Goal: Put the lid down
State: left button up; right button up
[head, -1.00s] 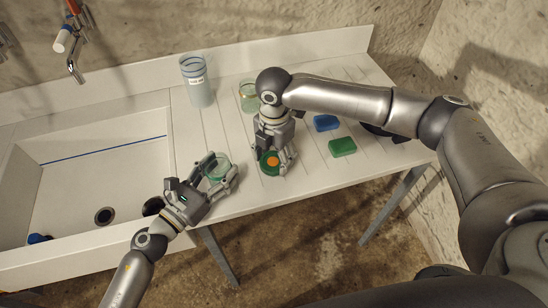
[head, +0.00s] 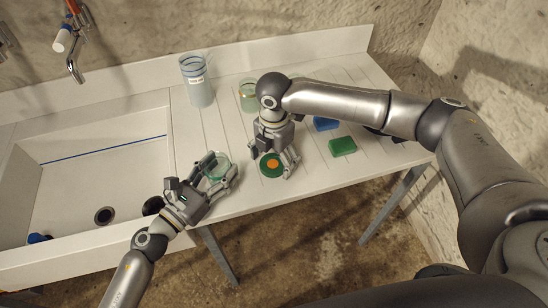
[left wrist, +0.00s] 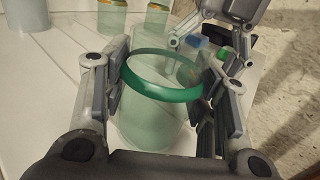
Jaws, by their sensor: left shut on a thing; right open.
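The green lid with an orange centre (head: 272,164) appears flat on the white drainboard, near its front edge. My right gripper (head: 275,160) is open just above it, with fingers at its sides; I cannot tell whether they touch it. My left gripper (head: 222,171) is shut on a pale green glass jar (head: 217,167). In the left wrist view the jar (left wrist: 155,122) stands between the fingers, with a green ring (left wrist: 168,90) around its open mouth. My right gripper also shows there (left wrist: 205,45), beyond the jar; the lid is hidden there.
A labelled container (head: 196,82) and a glass jar (head: 248,97) stand at the back. A blue block (head: 325,124) and a green block (head: 342,146) lie to the right. The sink (head: 85,185) is at the left. Free drainboard (head: 232,120) lies between.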

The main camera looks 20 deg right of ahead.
aim_at(274, 162)
pick_arm(q)
jog(key=shift+f, duration=0.1)
pick_arm(e)
notch_tip(274, 162, up, 12)
jog(key=shift+r, duration=0.15)
dwell(0.4)
pick_arm(q)
jog(key=o, duration=1.2)
jog(key=shift+a, duration=0.1)
